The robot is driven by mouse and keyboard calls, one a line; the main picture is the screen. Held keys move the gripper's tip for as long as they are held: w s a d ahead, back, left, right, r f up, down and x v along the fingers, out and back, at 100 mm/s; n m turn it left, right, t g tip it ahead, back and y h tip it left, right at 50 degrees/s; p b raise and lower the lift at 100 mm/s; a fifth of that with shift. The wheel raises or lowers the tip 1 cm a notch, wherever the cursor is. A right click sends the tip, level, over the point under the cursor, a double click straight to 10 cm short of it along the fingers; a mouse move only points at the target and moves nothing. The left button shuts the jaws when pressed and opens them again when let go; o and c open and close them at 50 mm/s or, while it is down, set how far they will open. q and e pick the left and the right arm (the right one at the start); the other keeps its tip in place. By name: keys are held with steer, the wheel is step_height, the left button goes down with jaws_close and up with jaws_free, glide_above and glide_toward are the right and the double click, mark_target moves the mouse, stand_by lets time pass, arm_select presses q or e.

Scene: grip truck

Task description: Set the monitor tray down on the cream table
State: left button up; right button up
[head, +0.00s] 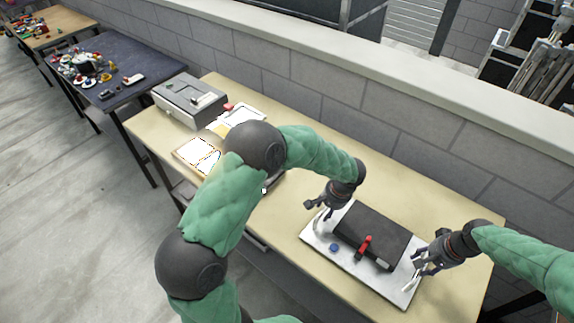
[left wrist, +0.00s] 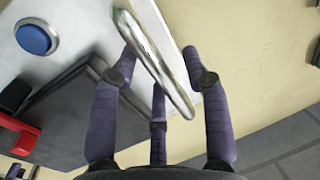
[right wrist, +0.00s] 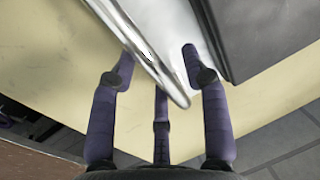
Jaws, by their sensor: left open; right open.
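The monitor tray (head: 345,260) is a light metal plate carrying a dark flat monitor block (head: 375,232), a red lever (head: 364,246) and a blue button (head: 334,247). It lies on, or very close over, the right part of the cream table (head: 285,225). My left gripper (head: 322,211) is at its left end, open, with its fingers on both sides of a metal handle (left wrist: 150,60). My right gripper (head: 414,277) is at its right end, open, with its fingers around the other handle (right wrist: 140,50). I cannot tell whether the fingers touch the handles.
A grey box-shaped device (head: 188,100) and papers (head: 198,155) are on the table's far left part. A dark table (head: 115,75) with small parts stands beyond. A grey block wall (head: 400,120) runs along the table's back edge.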

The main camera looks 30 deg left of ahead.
steer(key=shift+d+r, duration=0.15)
steer(key=shift+r, duration=0.4)
arm_select(q)
step_height(320, 180, up, 12)
steer(key=d, duration=0.2)
steer(key=shift+d+f, duration=0.15)
arm_select(e)
step_height(320, 180, up, 11)
steer(key=d, duration=0.2)
steer(key=shift+f, duration=0.2)
steer(key=shift+s, duration=0.1)
